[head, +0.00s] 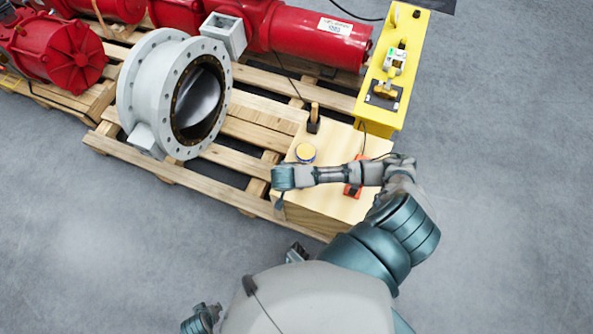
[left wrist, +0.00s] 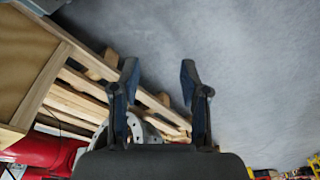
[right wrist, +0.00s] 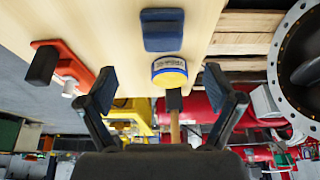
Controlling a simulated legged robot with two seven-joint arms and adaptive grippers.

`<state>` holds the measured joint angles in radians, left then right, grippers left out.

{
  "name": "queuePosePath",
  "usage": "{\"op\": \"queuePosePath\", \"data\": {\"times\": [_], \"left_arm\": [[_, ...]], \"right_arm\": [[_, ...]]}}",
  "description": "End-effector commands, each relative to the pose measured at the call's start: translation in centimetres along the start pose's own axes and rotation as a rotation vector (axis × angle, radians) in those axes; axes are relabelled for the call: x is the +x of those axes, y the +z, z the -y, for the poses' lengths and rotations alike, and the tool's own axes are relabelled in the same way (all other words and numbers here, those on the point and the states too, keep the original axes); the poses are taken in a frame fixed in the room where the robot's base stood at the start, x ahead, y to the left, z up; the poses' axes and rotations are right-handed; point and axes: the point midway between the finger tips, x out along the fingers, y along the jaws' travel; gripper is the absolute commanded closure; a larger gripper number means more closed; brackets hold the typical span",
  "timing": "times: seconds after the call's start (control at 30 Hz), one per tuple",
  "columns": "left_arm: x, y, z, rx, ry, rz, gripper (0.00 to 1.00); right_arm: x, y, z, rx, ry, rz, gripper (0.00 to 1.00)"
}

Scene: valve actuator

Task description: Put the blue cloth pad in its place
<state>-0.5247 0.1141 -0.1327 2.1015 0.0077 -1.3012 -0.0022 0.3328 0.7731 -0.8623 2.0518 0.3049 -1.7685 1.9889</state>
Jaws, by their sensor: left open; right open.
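The blue cloth pad (right wrist: 162,30) lies flat on a light wooden box top, at the upper middle of the right wrist view. In the head view I cannot make it out; my right arm covers part of the box top (head: 330,209). My right gripper (right wrist: 159,80) is open and empty, its fingers either side of a yellow round tin (right wrist: 169,71) in the picture. The pad appears beyond the fingertips, apart from them. In the head view the right gripper (head: 281,198) is over the box's left side. My left gripper (left wrist: 160,78) is open and empty, away from the box.
The tin also shows in the head view (head: 305,152), near a wooden-handled tool (head: 314,117). An orange-red tool (right wrist: 62,65) lies on the box. A yellow stand (head: 399,65), grey flanged valve (head: 160,90) and red actuator (head: 310,40) stand around. The grey floor in front is clear.

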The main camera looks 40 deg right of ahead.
Motion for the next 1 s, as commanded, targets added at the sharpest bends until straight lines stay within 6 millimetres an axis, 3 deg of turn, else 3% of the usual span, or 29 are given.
{"op": "queuePosePath", "data": {"times": [0.1, 0.27, 0.53, 0.73, 0.9, 1.0], "left_arm": [[1.2, 0.4, 0.4, 0.000, 0.003, 0.004, 0.55], [1.9, 0.6, 0.2, 0.001, 0.002, 0.005, 0.55], [1.9, 0.4, -0.4, 0.003, -0.001, 0.006, 0.55], [1.9, 0.5, -0.2, 0.002, -0.001, 0.006, 0.55], [1.9, 0.4, -0.4, 0.002, 0.002, 0.006, 0.55], [1.9, 0.5, -0.4, 0.002, 0.002, 0.006, 0.55]], "right_arm": [[-1.9, 0.3, 0.3, -0.001, -0.003, -0.002, 0.09], [-2.1, 1.7, 0.4, -0.063, -0.020, 0.035, 0.09], [0.4, 11.2, 0.0, -0.588, -0.248, 0.237, 0.09], [3.1, 15.9, -4.3, -0.961, -0.367, 0.232, 0.09], [4.7, 17.4, -8.2, -1.156, -0.371, 0.200, 0.09], [5.1, 17.7, -9.2, -1.206, -0.369, 0.191, 0.09]]}}
